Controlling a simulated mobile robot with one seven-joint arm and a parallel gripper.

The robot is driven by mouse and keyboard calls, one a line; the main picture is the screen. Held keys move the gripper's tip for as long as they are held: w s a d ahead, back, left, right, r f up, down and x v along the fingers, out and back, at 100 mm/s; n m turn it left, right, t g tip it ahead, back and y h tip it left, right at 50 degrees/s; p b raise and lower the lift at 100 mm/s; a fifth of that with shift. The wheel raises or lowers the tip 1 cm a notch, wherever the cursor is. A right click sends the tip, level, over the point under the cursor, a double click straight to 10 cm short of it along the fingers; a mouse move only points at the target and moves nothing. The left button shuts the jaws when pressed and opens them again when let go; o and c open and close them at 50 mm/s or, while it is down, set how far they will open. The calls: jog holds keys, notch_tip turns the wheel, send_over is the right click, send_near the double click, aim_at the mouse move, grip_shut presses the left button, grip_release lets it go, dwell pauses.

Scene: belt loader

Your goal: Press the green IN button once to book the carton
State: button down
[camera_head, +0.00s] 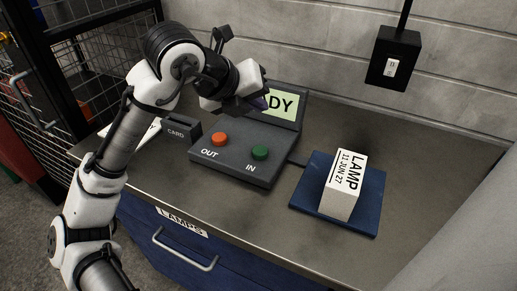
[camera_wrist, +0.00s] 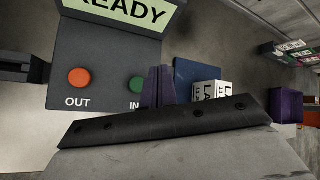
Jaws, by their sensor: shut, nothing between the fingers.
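The green IN button (camera_head: 260,152) is on the right of a dark grey console (camera_head: 233,171), with the orange OUT button (camera_head: 220,139) to its left. In the wrist view the green button (camera_wrist: 137,84) shows just left of my gripper's fingers. The console's display (camera_head: 283,104) is partly hidden by my gripper; in the wrist view it reads "READY". The white carton (camera_head: 343,187), marked "LAMP 11 JUN 27", stands on a blue pad (camera_head: 308,191) right of the console. My gripper (camera_head: 258,104) is shut and empty, above the console's back part, apart from the buttons.
A card holder (camera_head: 181,131) marked "CARD" stands left of the console. A black box (camera_head: 394,58) hangs on the wall at the back right. A blue drawer (camera_head: 182,245) labelled "LAMPS" is below the counter. The counter right of the pad is clear.

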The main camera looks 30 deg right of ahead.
aim_at(257, 152)
jog(key=shift+f, duration=0.1)
notch_tip(257, 152, down, 9)
jog(key=b, duration=0.7)
jog(key=shift+r, duration=0.2)
dwell(1.5)
jog(key=shift+f+b, duration=0.35)
jog(key=shift+f, duration=0.05)
jog(key=shift+f+b, duration=0.45)
jog(key=shift+f, duration=0.15)
dwell(0.6)
jog(key=shift+r, duration=0.1)
jog(key=shift+r+p, duration=0.85)
jog(key=shift+r, duration=0.05)
jog(key=shift+r, duration=0.1)
jog(key=shift+r+p, duration=2)
jog(key=shift+r, duration=0.4)
